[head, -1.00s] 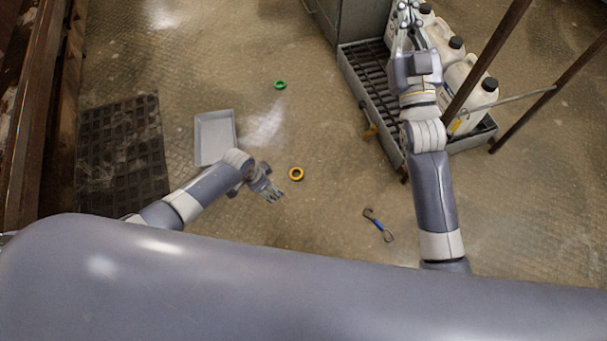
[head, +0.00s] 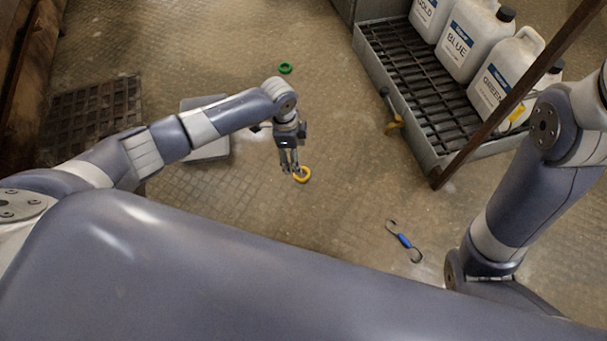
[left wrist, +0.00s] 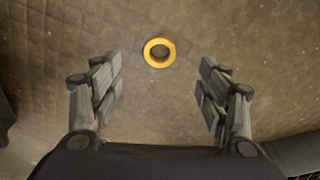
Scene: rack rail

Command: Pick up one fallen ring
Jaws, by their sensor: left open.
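A yellow ring (head: 302,174) lies flat on the floor in the middle of the head view. A green ring (head: 285,68) lies on the floor farther back. My left gripper (head: 289,171) is beside the yellow ring in the head view, pointing down. In the left wrist view, my left gripper (left wrist: 160,88) is open and empty. There the yellow ring (left wrist: 159,52) lies beyond the fingertips, roughly centred between the fingers and apart from them. My right gripper is out of view; only its arm shows at the right.
A grey tray (head: 212,149) is partly hidden behind my left arm. A grated rack (head: 371,50) with white jugs (head: 468,42) stands at the back right. A dark mat (head: 92,118) lies at the left.

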